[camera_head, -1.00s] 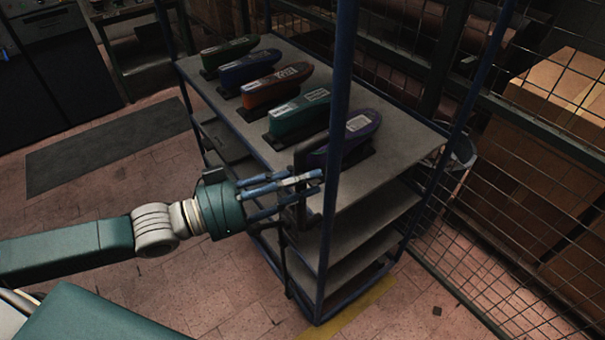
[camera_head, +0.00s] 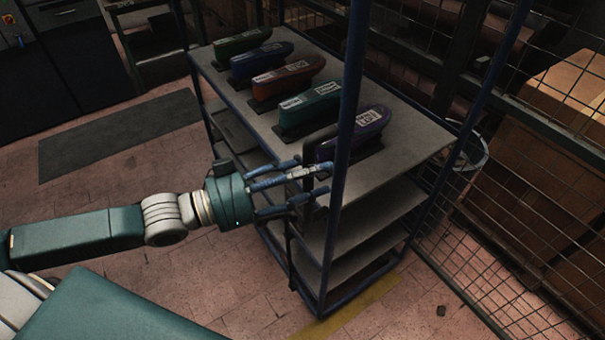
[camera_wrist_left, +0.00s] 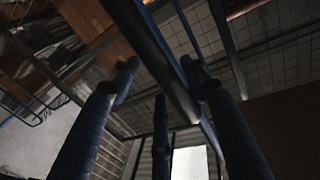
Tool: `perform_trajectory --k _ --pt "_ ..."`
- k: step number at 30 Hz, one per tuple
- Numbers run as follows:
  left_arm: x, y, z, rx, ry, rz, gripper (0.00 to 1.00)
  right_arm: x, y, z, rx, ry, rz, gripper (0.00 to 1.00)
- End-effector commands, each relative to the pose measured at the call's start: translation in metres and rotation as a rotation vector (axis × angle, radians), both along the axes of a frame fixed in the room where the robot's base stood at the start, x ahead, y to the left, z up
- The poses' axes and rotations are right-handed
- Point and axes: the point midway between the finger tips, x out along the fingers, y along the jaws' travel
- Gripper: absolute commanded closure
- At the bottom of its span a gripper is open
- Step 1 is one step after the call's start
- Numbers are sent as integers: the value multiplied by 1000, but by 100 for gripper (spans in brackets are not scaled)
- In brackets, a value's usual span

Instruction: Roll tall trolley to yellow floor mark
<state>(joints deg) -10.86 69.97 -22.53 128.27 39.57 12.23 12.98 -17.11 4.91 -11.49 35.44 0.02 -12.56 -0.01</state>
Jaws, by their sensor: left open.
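The tall trolley (camera_head: 412,152) has a blue frame, grey shelves and several coloured shoe-like forms on its top shelf. The yellow floor mark (camera_head: 352,318) shows as a strip on the floor at the trolley's near right foot, partly hidden by the trolley. My left gripper (camera_head: 308,188) is open at the trolley's near left side, by a dark upright piece below the top shelf. In the left wrist view, its fingers (camera_wrist_left: 160,85) are spread, with a dark bar passing between them. I cannot tell whether they touch it. My right gripper is not in view.
A wire mesh fence (camera_head: 500,240) stands close on the right, with cardboard boxes (camera_head: 565,90) behind it. A dark mat (camera_head: 120,135) lies on the floor at left. Dark machines (camera_head: 65,55) stand at the back left. Tiled floor between mat and trolley is clear.

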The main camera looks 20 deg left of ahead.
Motion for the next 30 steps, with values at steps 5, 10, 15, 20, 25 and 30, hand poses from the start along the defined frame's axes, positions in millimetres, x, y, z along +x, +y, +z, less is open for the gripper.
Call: perform_trajectory --k 5,10,15,20,25,30 --pt "-8 8 -2 2 5 2 54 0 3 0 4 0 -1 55" --pt "-20 19 -2 3 7 -2 54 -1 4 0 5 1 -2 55" --pt "-28 30 -3 4 6 2 54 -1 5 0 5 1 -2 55" --pt "-36 36 -2 3 4 -4 54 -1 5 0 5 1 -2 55" --pt "-42 44 -1 -3 4 3 54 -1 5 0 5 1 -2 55" --pt "-47 50 -1 -2 2 3 54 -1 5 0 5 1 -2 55"
